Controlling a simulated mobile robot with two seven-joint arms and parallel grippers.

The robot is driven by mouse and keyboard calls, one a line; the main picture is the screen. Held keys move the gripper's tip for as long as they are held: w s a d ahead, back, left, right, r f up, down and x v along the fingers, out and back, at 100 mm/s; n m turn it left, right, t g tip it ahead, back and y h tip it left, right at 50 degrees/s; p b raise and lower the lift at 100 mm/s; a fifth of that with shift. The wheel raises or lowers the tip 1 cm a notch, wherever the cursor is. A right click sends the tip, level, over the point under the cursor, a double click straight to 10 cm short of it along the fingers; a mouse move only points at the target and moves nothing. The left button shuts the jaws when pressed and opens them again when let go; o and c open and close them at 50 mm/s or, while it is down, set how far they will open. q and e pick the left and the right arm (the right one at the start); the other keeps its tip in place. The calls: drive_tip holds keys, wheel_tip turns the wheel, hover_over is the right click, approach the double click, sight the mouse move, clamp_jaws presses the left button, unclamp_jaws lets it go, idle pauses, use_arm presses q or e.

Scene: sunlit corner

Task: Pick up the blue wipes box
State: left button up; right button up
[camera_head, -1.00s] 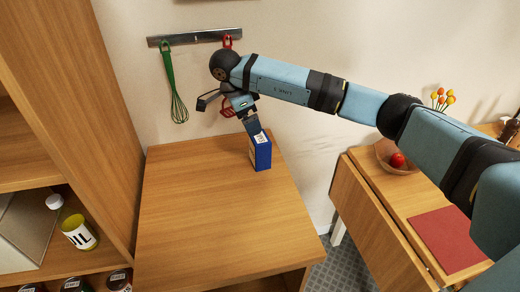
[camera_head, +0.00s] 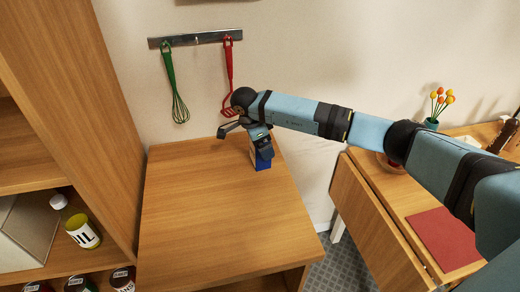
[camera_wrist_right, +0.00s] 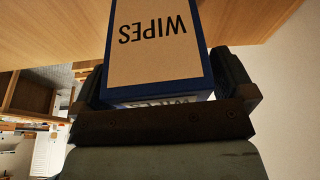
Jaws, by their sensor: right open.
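The blue wipes box (camera_head: 264,164) stands upright near the back right of the wooden cabinet top (camera_head: 205,225). My right gripper (camera_head: 261,146) has come down over it and hides much of it in the head view. In the right wrist view, the box (camera_wrist_right: 158,50) shows a tan face lettered WIPES and blue edges. It lies between the two dark fingers of my right gripper (camera_wrist_right: 163,68), one on each side. The jaws are open, and I cannot tell whether either finger touches the box. My left gripper is not in view.
A rail (camera_head: 195,38) on the wall holds a green whisk (camera_head: 178,92) and a red utensil (camera_head: 228,80). A shelf unit at the left holds an oil bottle (camera_head: 80,230) and jars. A side table with a red mat (camera_head: 445,238) stands right. The cabinet top's front is clear.

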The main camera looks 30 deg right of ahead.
drive_tip(key=c, duration=0.9)
drive_tip(key=shift+r, duration=0.1)
